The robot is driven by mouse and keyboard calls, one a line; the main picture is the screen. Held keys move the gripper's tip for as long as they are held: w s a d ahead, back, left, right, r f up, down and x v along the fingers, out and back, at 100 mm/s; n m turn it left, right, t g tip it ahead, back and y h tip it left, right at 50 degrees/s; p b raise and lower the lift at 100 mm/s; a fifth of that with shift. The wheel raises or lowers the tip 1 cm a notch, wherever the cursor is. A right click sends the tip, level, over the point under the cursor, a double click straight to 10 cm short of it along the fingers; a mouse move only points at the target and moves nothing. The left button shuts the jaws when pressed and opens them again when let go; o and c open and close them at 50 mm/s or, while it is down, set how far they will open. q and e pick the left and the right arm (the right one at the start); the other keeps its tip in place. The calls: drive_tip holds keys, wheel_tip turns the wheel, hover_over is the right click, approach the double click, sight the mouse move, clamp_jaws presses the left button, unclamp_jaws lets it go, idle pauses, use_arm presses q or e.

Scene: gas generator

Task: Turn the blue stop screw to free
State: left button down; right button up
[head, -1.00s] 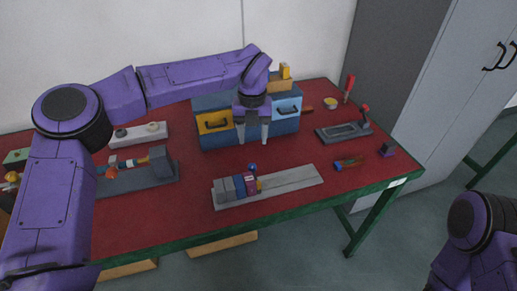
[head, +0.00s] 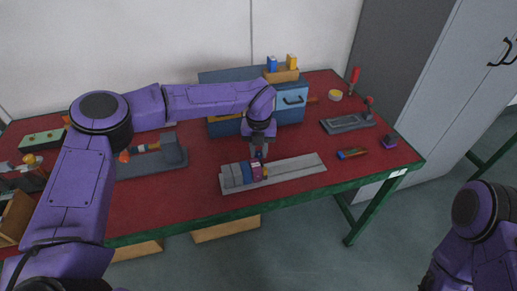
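The generator assembly (head: 238,177), with grey, blue and magenta sections, lies on a long light-grey plate (head: 298,169) near the table's front edge. My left gripper (head: 259,156) points straight down at the top of the assembly, where the blue stop screw was visible before. The fingers and the gripper body cover the screw, so I cannot tell whether they touch or grip it. The fingertips look close together and small. At the lower right only part of my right arm shows; its gripper is out of view.
A blue toolbox (head: 291,100) with drawers stands behind the gripper. A wooden block (head: 281,75) with blue and yellow pieces sits on it. A dark fixture (head: 150,163) lies to the left, a grey tray (head: 347,123) to the right. The red tabletop (head: 180,210) is clear in front.

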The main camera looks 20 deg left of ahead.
sight(258, 152)
use_arm(q)
drive_tip(key=shift+f+b, duration=0.2)
drive_tip(key=shift+b, duration=0.15)
drive_tip(key=shift+n+b, duration=0.3)
drive_tip(key=shift+n, duration=0.3)
drive_tip(key=shift+r, duration=0.15)
drive_tip(key=c, duration=0.9)
unclamp_jaws()
drive_tip(key=shift+a, duration=0.1)
wheel_tip(258, 152, up, 10)
drive_tip(key=shift+r+b, duration=0.25)
drive_tip(key=shift+b, duration=0.35)
